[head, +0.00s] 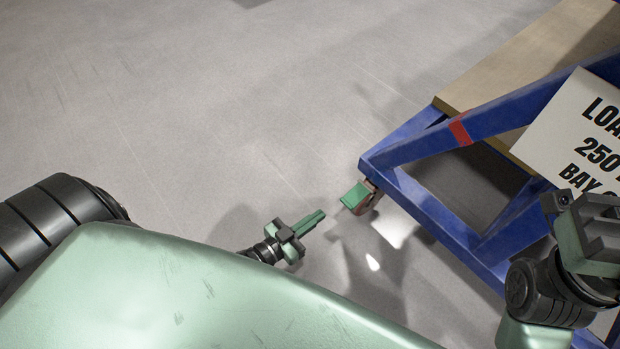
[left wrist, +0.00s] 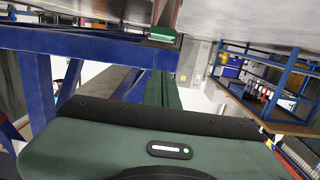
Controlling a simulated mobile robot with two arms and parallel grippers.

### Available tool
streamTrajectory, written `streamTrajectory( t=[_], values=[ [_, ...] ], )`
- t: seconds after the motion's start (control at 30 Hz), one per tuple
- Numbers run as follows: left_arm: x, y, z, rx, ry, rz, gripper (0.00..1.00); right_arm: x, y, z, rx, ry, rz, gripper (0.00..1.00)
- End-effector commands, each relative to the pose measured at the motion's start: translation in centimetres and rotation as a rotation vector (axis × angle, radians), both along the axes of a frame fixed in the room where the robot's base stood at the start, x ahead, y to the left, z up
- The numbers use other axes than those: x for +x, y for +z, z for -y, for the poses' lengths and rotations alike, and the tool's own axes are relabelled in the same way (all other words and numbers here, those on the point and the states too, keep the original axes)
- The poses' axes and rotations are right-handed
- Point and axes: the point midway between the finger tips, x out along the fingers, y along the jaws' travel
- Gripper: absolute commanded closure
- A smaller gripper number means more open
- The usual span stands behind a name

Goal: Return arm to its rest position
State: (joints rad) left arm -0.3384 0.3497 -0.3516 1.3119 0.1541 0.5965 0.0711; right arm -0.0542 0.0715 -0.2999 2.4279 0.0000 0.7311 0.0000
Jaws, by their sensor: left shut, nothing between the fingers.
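My left gripper (head: 319,216) is shut and empty, above the grey floor in the lower middle of the head view. Its green fingers point up and right toward the blue frame's near foot, with a visible gap between. In the left wrist view its two green fingers (left wrist: 163,88) lie side by side. My right gripper (head: 590,235) shows only partly at the right edge of the head view, in front of the blue frame; its fingertips are not clear.
A blue cart frame (head: 432,213) with a wooden deck (head: 530,60) and a white load sign (head: 575,125) fills the right. A caster with a green pedal (head: 355,196) sits at its near corner. The floor (head: 200,110) is open at the left and back. Another blue rack (left wrist: 265,75) stands farther off.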

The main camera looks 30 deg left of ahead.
Motion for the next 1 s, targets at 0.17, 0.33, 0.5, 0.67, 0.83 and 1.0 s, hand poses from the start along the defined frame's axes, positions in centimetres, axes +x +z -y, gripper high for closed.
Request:
streamTrajectory(
  t=[0.17, 0.33, 0.5, 0.67, 0.83, 1.0],
  values=[
    [-1.4, 0.0, -0.5, 0.000, 0.000, 0.000, 1.00, 0.1, -0.2, 0.0, 0.001, 0.001, -0.017, 1.00],
    [-1.5, 0.0, -0.6, -0.001, 0.000, 0.002, 1.00, 0.0, -0.3, 0.0, 0.001, 0.001, -0.017, 1.00],
    [-0.6, 2.6, 0.6, -0.026, -0.007, 0.054, 1.00, 0.1, -0.3, 0.1, 0.001, 0.001, -0.024, 1.00],
    [1.5, 11.5, 4.1, -0.108, -0.028, 0.237, 1.00, 0.1, -0.4, 0.1, 0.003, 0.002, -0.044, 1.00],
    [2.3, 24.4, 6.9, -0.216, -0.040, 0.495, 1.00, 0.0, -0.8, 0.2, 0.005, 0.004, -0.072, 1.00],
    [0.5, 37.3, 7.8, -0.312, -0.034, 0.763, 1.00, -0.1, -1.2, 0.3, 0.008, 0.006, -0.100, 1.00]
  ],
)
